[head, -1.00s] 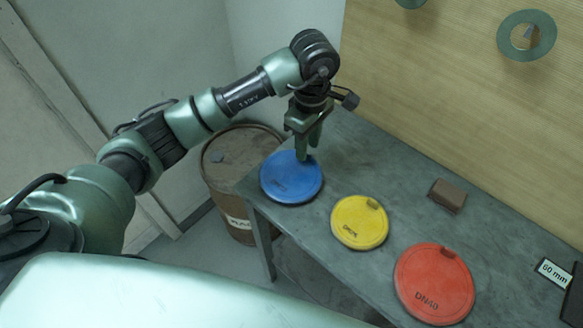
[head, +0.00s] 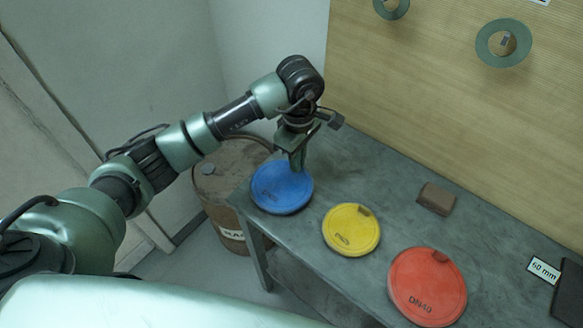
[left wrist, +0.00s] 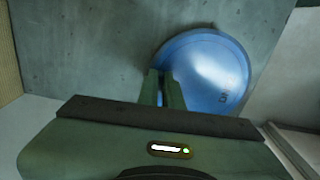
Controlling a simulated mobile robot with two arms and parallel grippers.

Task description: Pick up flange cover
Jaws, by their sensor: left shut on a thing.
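Three round flange covers lie flat in a row on the grey table. The blue cover (head: 280,188) is at the far left end, the yellow cover (head: 351,230) is in the middle and the red cover (head: 427,286) is nearest, marked DN40. My left gripper (head: 297,165) points down at the far edge of the blue cover and is shut on its raised tab, which the fingers hide. In the left wrist view the two fingers (left wrist: 163,88) are close together at the rim of the blue cover (left wrist: 207,70). My right gripper is not in view.
The grey table (head: 385,195) stands against a wooden wall panel with round green flanges (head: 503,43). A brown block (head: 436,198) lies behind the covers. A sign reading 60 mm (head: 543,270) is at the right. A rusty barrel (head: 222,190) stands beyond the table's left end.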

